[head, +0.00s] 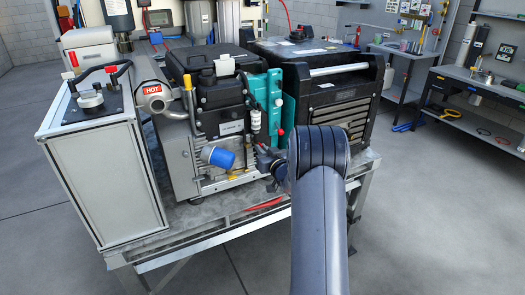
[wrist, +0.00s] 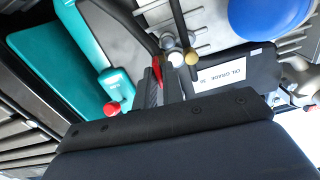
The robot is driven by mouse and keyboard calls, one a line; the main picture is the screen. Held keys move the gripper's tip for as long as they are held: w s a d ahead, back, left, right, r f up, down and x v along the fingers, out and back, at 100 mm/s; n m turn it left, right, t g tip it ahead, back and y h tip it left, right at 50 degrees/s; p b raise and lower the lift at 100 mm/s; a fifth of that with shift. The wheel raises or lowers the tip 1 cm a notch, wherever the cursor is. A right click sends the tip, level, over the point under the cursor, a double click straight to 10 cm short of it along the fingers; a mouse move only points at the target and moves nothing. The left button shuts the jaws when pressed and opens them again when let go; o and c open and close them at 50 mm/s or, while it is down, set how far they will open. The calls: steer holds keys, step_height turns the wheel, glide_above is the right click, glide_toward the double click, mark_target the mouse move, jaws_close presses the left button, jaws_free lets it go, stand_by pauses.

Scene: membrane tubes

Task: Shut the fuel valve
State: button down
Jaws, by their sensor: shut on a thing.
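My gripper (head: 266,163) is at the front of the engine, below the teal panel, with my arm reaching in from the front right. In the wrist view, my gripper (wrist: 165,88) has its fingers close together at a small red lever (wrist: 157,70), which looks like the fuel valve's handle. The jaws are shut on it. Most of the lever and the valve body behind it are hidden by the fingers. Dark hoses or rods run up from this spot. In the head view, my gripper and arm cover the valve.
A blue cylinder (head: 217,156) sticks out left of my gripper; it also shows in the wrist view (wrist: 270,15). A red knob (wrist: 112,108) sits by the teal panel (head: 264,103). A black boxed unit (head: 340,100) stands right. A hot-labelled pipe (head: 152,96) is left.

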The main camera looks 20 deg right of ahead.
steer(key=shift+d+f+m+p, duration=0.1)
steer(key=shift+m+p, duration=0.5)
steer(key=shift+m, duration=3.7)
steer(key=shift+d+f+m+p, duration=0.1)
steer(key=shift+m+p, duration=0.45)
steer(key=shift+m, duration=3.75)
steer(key=c, duration=1.6)
jaws_free()
steer(key=s+b, duration=0.2)
steer(key=s, duration=0.8)
steer(key=shift+s+d, duration=0.15)
steer(key=shift+s, duration=0.25)
